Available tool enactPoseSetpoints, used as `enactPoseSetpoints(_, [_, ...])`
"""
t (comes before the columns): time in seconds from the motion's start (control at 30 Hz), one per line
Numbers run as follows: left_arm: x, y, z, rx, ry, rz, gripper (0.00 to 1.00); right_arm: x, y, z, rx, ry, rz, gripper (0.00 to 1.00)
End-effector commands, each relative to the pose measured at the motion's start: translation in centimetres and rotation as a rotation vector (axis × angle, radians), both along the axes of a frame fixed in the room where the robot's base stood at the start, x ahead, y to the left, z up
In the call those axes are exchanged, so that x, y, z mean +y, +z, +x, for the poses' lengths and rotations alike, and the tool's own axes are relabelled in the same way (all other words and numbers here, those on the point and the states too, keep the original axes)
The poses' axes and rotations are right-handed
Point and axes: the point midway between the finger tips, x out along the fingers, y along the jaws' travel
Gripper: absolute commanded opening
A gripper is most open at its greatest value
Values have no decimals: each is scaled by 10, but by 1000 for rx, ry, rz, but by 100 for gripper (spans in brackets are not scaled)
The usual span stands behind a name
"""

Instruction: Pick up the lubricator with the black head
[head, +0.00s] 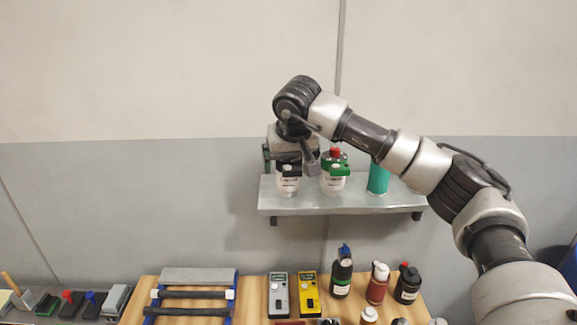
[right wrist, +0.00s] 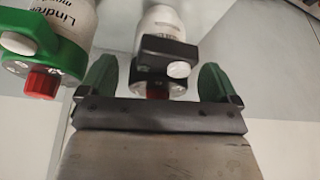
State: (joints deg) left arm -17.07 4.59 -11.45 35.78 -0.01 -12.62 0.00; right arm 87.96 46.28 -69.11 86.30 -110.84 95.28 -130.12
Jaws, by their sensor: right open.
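The lubricator with the black head (head: 288,185) stands upright on the wall shelf, with a white labelled body. Its upper part is partly hidden by my right gripper (head: 288,160). In the right wrist view the black head (right wrist: 166,53), with a white knob and a red part beneath, sits between the tips of the green fingers of my right gripper (right wrist: 162,80). Gaps show on both sides, so the fingers are open around it and not closed on it. My left gripper is not in view.
A lubricator with a green head and red cap (head: 334,173) stands close on the right of it; a teal cylinder (head: 378,179) is farther right. The grey shelf (head: 310,203) is against the wall. Below, a wooden table (head: 255,292) holds bottles, meters and tools.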

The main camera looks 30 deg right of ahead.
Motion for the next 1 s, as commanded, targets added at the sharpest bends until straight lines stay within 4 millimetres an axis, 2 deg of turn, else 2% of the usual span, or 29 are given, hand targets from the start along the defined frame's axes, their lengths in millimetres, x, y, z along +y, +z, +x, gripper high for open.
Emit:
enactPoseSetpoints(0.13, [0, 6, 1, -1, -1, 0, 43, -2, -11, 4, 0, -1, -1, 92])
enactPoseSetpoints(0.37, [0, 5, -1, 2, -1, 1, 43, -2, -12, 5, -1, -1, 0, 91])
enactPoseSetpoints(0.73, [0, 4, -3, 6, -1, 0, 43, -2, -12, 5, -1, -1, 0, 34])
enactPoseSetpoints(1.0, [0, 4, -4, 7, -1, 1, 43, -1, -10, 5, -3, -1, 1, 34])
